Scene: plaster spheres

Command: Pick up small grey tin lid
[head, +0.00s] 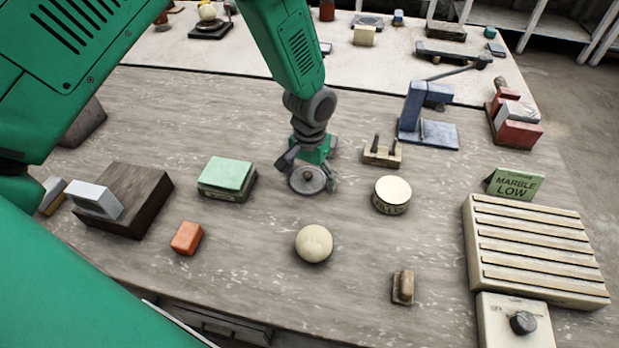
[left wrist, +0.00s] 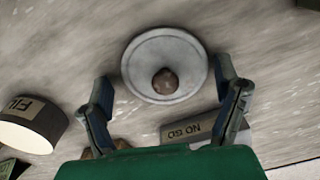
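The small grey tin lid (head: 305,184) is a flat round disc with a brown knob in its middle. It lies on the grey worktop (head: 350,240). My left gripper (head: 309,175) points down over the lid, with a finger on each side. In the left wrist view the lid (left wrist: 140,60) shows between and just beyond the spread fingertips of this gripper (left wrist: 166,74). The fingers are open, and a narrow gap seems to show beside the rim. Whether either finger touches the lid I cannot tell. My right gripper is not in view.
A cream round tin (head: 391,192) and a two-post block (head: 382,155) stand right of the lid. A green-topped box (head: 228,176) is at left, a plaster sphere (head: 314,243) in front. A "NO GO" block (left wrist: 205,132) lies near the right finger in the left wrist view.

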